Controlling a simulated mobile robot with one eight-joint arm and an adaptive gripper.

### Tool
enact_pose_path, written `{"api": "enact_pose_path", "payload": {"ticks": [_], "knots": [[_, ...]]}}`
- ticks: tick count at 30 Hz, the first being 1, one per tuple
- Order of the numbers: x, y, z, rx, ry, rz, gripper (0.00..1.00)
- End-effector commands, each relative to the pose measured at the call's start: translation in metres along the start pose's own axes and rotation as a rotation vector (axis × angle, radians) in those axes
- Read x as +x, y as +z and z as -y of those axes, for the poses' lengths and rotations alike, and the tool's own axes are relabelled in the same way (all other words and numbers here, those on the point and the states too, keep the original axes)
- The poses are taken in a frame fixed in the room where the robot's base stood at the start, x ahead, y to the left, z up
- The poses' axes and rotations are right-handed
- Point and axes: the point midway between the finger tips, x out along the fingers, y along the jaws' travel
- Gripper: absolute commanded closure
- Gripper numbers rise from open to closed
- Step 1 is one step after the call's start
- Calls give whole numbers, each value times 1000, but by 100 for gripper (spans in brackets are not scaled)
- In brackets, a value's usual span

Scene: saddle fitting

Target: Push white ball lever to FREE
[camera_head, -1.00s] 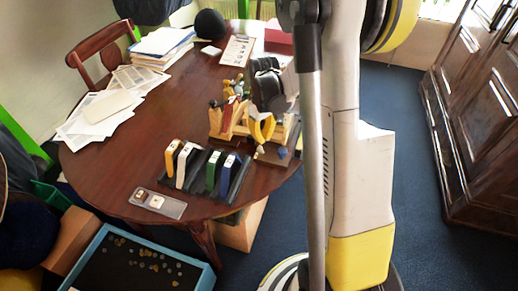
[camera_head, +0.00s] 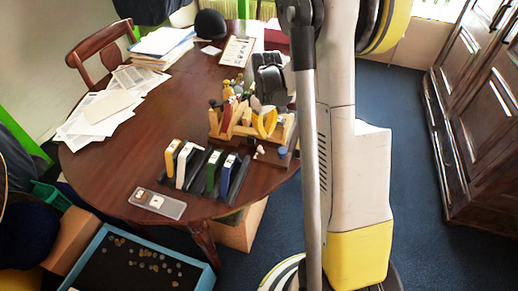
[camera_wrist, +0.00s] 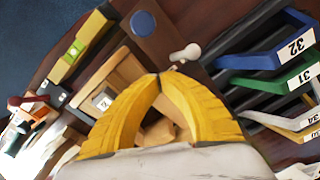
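The white ball lever (camera_wrist: 187,52) shows in the wrist view as a white ball on a short pale stem, on a dark brown board, just beyond my fingertips and slightly right. In the head view the white ball (camera_head: 261,149) is small, at the front of the wooden rack. No FREE mark is readable. My gripper (camera_wrist: 159,76) has yellow fingers that meet at their tips, with nothing visible between the tips. A gap shows between the tips and the ball in the picture. In the head view my gripper (camera_head: 265,134) is over the rack's front right part.
A blue round knob (camera_wrist: 143,24) sits on the board beside the lever. The wooden rack (camera_wrist: 123,73) with several tools lies below and left of it. Numbered coloured holders (camera_wrist: 265,60) stand close on the right. Papers (camera_head: 100,108) cover the table's left side.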

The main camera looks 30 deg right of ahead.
Motion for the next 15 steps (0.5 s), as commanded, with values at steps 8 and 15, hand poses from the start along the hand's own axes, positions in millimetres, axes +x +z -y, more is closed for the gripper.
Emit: {"api": "enact_pose_path", "payload": {"ticks": [8,15], "knots": [[0,0,0,0,0,0,100],[0,2,3,0,0,0,100]]}}
